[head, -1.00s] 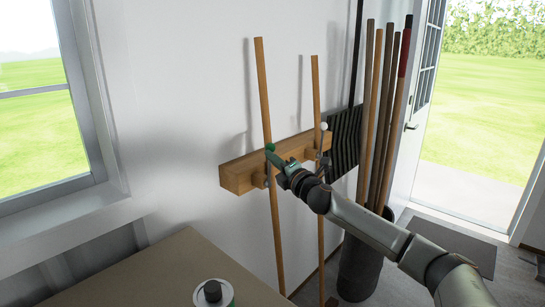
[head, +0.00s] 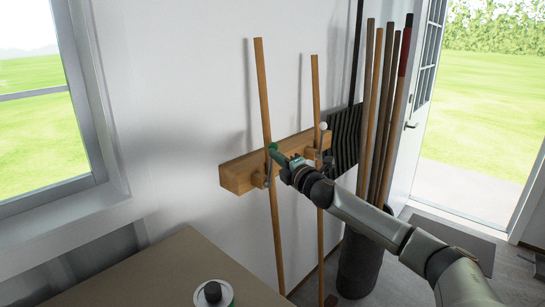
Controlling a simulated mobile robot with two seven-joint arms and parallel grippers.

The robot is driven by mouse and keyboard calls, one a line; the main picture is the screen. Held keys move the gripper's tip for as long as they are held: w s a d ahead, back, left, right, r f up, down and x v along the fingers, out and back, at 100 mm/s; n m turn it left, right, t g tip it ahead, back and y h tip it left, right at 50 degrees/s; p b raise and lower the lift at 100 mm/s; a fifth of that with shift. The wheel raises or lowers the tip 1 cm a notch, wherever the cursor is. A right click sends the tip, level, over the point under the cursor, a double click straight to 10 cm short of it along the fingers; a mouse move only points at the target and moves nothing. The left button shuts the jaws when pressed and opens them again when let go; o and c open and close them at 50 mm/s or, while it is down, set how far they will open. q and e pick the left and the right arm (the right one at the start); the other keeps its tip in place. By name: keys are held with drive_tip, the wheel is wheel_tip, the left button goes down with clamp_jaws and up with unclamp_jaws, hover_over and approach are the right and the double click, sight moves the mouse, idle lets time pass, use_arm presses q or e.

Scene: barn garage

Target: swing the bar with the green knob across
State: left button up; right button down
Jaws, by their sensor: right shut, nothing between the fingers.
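The green knob (head: 273,147) tops a thin metal bar (head: 269,176) on the wooden wall rack (head: 237,177). The bar stands nearly upright, tilted slightly right, in front of a long wooden pole (head: 263,90). My right gripper (head: 279,157) is shut with nothing in it. Its tip is just below and right of the green knob, close against it; I cannot tell whether they touch. The arm hides part of the rack. My left gripper is not in view.
A second bar with a white knob (head: 323,126) stands to the right by another wooden pole (head: 316,88). Several long handles (head: 377,100) stand in a dark bin (head: 360,264). A table (head: 135,280) with a round container (head: 213,294) is in front.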

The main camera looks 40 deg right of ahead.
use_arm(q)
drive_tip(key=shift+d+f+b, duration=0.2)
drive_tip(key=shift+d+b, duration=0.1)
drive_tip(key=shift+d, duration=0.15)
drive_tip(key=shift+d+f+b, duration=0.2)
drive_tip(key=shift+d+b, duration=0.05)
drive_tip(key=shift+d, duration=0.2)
use_arm(e)
drive_tip(key=w+d+f+m+g, duration=0.1)
drive_tip(key=d+f+m, duration=0.2)
drive_tip(key=d+f, duration=0.6)
drive_tip(key=d, duration=0.4)
drive_tip(key=shift+f, duration=0.1)
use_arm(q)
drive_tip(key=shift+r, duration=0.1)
